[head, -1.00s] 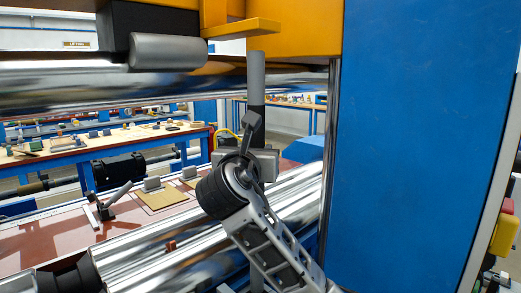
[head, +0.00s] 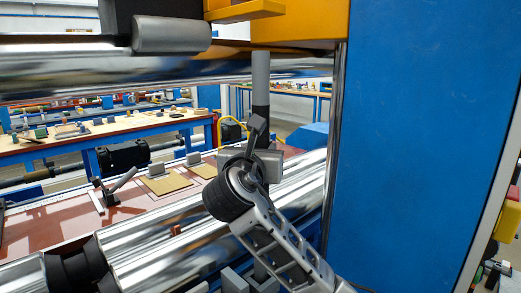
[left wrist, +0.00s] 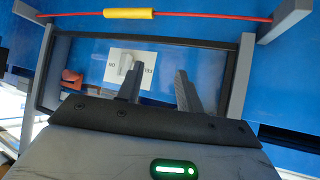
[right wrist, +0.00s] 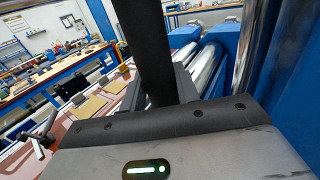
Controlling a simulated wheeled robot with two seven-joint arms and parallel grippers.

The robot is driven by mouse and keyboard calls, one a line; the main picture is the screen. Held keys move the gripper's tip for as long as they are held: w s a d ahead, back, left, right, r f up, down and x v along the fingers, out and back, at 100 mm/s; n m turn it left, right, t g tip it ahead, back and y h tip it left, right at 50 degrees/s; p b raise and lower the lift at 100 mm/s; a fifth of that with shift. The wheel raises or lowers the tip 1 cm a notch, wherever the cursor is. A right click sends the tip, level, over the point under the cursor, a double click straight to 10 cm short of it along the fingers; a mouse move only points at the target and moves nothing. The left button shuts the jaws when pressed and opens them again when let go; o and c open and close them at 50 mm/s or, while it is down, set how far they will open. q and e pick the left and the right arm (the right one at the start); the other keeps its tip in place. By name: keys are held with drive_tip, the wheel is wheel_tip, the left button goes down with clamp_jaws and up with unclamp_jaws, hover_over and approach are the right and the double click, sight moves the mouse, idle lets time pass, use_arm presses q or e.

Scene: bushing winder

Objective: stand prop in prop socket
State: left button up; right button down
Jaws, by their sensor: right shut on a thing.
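The prop (head: 261,70) is an upright rod, light grey at the top with a black sleeve below. My right gripper (head: 257,130) is shut on the sleeve. In the right wrist view the black sleeve (right wrist: 145,45) stands between the fingers (right wrist: 160,92) and leans slightly in the picture. The prop's top is just below the yellow machine head in the head view. Its lower part shows behind my right arm, and its foot is not clear. I cannot make out the prop socket. My left gripper (left wrist: 158,90) is open and empty, facing a blue panel.
Shiny rollers (head: 180,245) run below the prop, and another roller (head: 60,75) crosses above. A yellow bracket (head: 245,10) overhangs. A blue cabinet (head: 420,150) blocks the right. A red bar with a yellow sleeve (left wrist: 128,14) and a dark frame are before my left gripper.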

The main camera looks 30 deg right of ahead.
drive_tip(key=shift+f, duration=0.25)
idle(0.4)
drive_tip(key=c, duration=1)
unclamp_jaws()
drive_tip(key=shift+o, duration=0.3)
drive_tip(key=shift+f, duration=0.2)
drive_tip(key=b+v, duration=0.1)
drive_tip(key=v, duration=1.5)
drive_tip(key=shift+r, duration=0.2)
